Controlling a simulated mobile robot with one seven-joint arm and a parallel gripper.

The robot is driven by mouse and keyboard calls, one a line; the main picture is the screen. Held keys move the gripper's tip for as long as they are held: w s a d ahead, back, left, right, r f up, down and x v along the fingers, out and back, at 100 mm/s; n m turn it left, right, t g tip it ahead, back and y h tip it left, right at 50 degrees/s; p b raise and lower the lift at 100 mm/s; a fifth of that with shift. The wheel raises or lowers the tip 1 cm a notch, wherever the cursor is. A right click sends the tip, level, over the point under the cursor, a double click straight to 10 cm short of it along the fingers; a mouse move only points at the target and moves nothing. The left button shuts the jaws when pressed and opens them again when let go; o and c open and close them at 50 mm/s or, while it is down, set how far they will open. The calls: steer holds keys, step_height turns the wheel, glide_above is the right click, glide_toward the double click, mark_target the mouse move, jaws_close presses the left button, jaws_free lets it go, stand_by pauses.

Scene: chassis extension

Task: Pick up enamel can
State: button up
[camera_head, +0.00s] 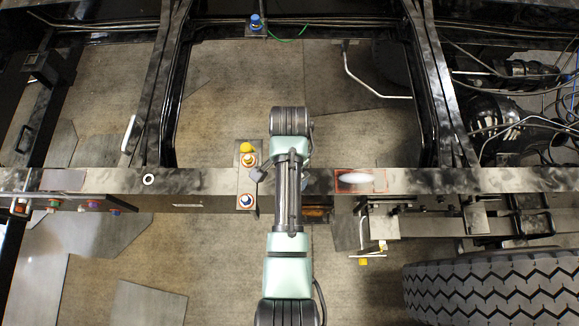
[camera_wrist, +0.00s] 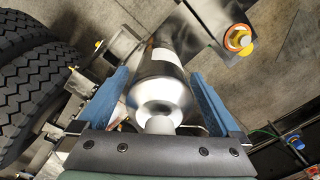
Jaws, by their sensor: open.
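The enamel can (camera_wrist: 158,92) is a silvery, shiny can with a tapered top, a pale nozzle and a white band. In the wrist view its nozzle end points toward the camera and it lies between my two blue fingers. My gripper (camera_wrist: 157,76) is open, with one finger on each side of the can. A gap shows on the left; on the right the finger is very close, and I cannot tell if it touches. In the head view my arm hides the gripper, and I cannot make out the can for certain.
A dark frame beam (camera_head: 420,180) crosses the head view, with a pale bright patch on a red-edged plate (camera_head: 345,188) right of my arm. Yellow and blue capped fittings (camera_head: 246,200) stand left of my arm. A large tyre (camera_head: 490,290) is at the lower right.

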steer(key=shift+f, duration=0.15)
jaws_close()
stand_by(0.4)
